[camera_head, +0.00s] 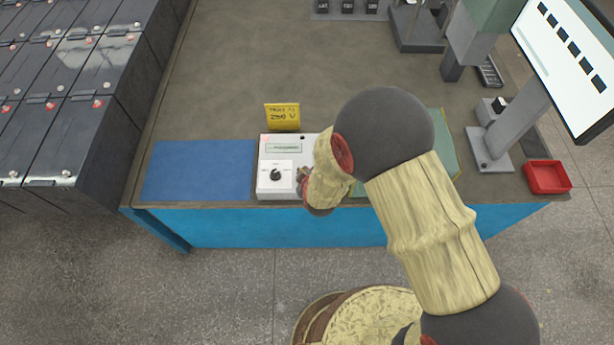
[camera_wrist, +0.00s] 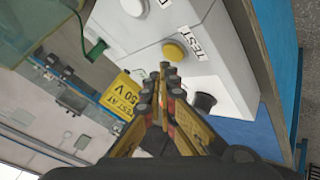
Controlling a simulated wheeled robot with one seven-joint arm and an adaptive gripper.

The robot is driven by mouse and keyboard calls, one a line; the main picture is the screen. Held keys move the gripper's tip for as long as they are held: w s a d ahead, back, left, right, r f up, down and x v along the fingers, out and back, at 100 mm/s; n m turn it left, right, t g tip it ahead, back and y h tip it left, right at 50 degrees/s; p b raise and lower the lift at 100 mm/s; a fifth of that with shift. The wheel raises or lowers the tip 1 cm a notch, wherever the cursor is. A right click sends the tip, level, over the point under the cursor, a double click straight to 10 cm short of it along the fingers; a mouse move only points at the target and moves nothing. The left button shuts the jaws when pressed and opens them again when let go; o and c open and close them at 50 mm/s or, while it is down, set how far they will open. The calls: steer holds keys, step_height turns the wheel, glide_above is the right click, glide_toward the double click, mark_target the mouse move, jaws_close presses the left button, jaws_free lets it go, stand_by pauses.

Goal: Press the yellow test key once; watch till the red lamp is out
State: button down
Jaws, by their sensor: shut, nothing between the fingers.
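The white tester box (camera_head: 277,187) stands at the front edge of the bench, and its panel (camera_wrist: 222,72) fills the upper right of the wrist view. The round yellow test key (camera_wrist: 174,51), beside a TEST label, shows in the wrist view. My gripper (camera_wrist: 165,72) is shut and empty, its tips close to the key in the picture; I cannot tell whether they touch it. In the head view my gripper (camera_head: 303,178) is over the box's right part, and my arm hides the key.
A black knob (camera_head: 275,175) is on the box's front. A yellow card reading 250 V (camera_head: 282,116) stands behind it. A blue mat (camera_head: 200,170) lies left. A monitor (camera_head: 572,60) and red tray (camera_head: 547,177) are right. Battery rows (camera_head: 70,110) stand far left.

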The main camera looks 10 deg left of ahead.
steer(key=shift+r, duration=0.1)
steer(key=shift+r+p, duration=1.85)
steer(key=shift+r, duration=0.6)
steer(key=s+d+f+m+g+h, duration=0.1)
steer(key=s+d+f+m+g, duration=0.15)
steer(key=s, duration=0.35)
steer(key=s+d+f+m+g+h, duration=0.1)
steer(key=s+d+g, duration=0.15)
steer(key=s, duration=0.25)
steer(key=s+d+r+m+b, duration=0.1)
steer(key=s+d+r+m, duration=0.2)
steer(key=d+r, duration=0.6)
steer(key=s+d+r+m+t+h+b, duration=0.1)
steer(key=s+d+r+m+b, duration=0.1)
steer(key=d+r, duration=0.7)
steer(key=s+d+r+m+t+b, duration=0.1)
steer(key=s+d+r+m, duration=0.3)
steer(key=r, duration=1.3)
steer(key=d+m+b, duration=0.1)
steer(key=d, duration=0.3)
steer(key=shift+s+d+r+h, duration=0.2)
steer(key=shift+s+d+h, duration=0.15)
steer(key=shift+d+h, duration=0.05)
